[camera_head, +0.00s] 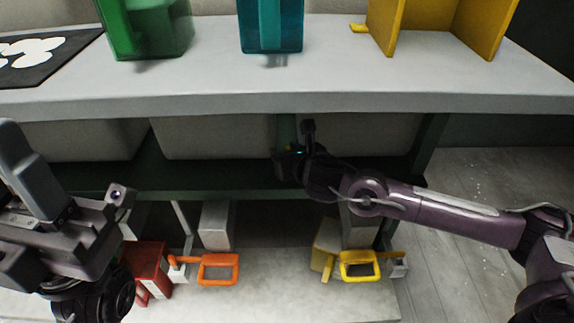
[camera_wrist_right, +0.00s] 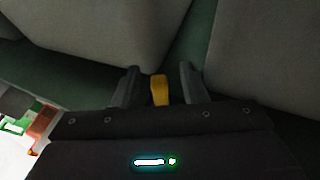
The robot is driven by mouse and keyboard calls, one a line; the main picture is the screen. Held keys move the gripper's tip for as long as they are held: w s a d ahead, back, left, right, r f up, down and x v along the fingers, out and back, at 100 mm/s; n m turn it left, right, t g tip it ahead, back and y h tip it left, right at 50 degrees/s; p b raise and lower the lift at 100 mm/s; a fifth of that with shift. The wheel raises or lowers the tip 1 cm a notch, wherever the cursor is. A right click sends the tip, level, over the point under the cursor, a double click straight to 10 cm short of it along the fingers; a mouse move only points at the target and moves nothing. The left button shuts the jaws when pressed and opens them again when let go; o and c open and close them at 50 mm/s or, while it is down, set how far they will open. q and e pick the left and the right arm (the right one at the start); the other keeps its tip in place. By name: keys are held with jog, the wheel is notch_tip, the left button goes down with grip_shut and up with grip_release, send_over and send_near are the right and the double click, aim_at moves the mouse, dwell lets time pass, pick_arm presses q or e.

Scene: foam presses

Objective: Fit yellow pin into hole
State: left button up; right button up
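My right gripper (camera_head: 288,160) is raised in front of the shelf below the worktop. In the right wrist view a short yellow piece, which looks like the yellow pin (camera_wrist_right: 160,90), stands between the two fingers of the gripper (camera_wrist_right: 159,86). The pin is not discernible in the head view. My left gripper (camera_head: 65,220) is at the lower left, and its finger opening cannot be made out. A yellow press with a yellow loop handle (camera_head: 360,272) is low at right of centre. No hole is discernible.
The grey worktop (camera_head: 300,100) carries a green block (camera_head: 150,30), a teal block (camera_head: 270,25) and a yellow stand (camera_head: 387,30). Grey bins (camera_head: 240,138) sit on the green shelf behind my right gripper. A red press (camera_head: 148,262) and an orange loop handle (camera_head: 218,282) are low at left.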

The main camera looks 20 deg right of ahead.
jog(key=shift+w+f, duration=0.15)
jog(key=shift+w, duration=0.35)
grip_shut()
jog(key=shift+a, duration=0.1)
